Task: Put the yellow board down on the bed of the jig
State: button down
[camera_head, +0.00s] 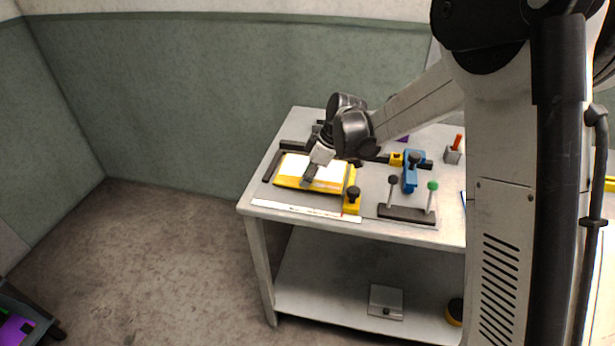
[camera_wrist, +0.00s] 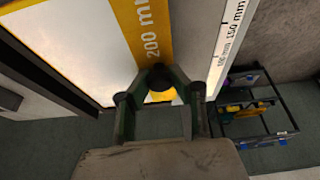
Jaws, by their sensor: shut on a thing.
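The yellow board (camera_head: 305,187), with a large white area on top, is at the left of the bench, inside the dark fence (camera_head: 271,166) of the jig. In the wrist view its yellow band (camera_wrist: 148,35) reads "200 mm". My gripper (camera_head: 309,175) is over the board, pointing down. In the wrist view my gripper (camera_wrist: 160,97) has its fingers close around a dark round piece at the board, with some yellow behind. The fence bar (camera_wrist: 45,70) runs beside the board. The bed is mostly hidden under the board, and I cannot tell whether they touch.
A yellow clamp with a black knob (camera_head: 352,198) stands at the board's right. A white ruler (camera_head: 305,211) lies along the front edge. A blue clamp (camera_head: 410,172) and a dark rack with upright pins (camera_head: 407,214) are farther right.

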jog(key=shift+f+b, duration=0.3)
jog(key=shift+f, duration=0.1)
jog(key=c, duration=1.5)
grip_release()
jog(key=shift+r, duration=0.2)
jog(key=v, duration=1.2)
jog(key=s+d+r+m+t+h, duration=0.1)
jog(key=s+d+r+m+t, duration=0.1)
jog(key=s+d+r+m, duration=0.35)
jog(key=s+d+r+m+t+h, duration=0.1)
jog(key=s+d+r+m, duration=0.15)
jog(key=s, duration=0.65)
jog(key=s+d+f+m+t, duration=0.1)
jog(key=s+d+m, duration=0.1)
jog(key=s, duration=0.3)
jog(key=s+d+f+m+t+h, duration=0.1)
jog(key=s+d+m, duration=0.1)
jog(key=s, duration=0.3)
jog(key=s+d+f+m+t+h, duration=0.1)
jog(key=s+d+m, duration=0.2)
jog(key=s, duration=0.2)
jog(key=shift+s+d+f, duration=0.1)
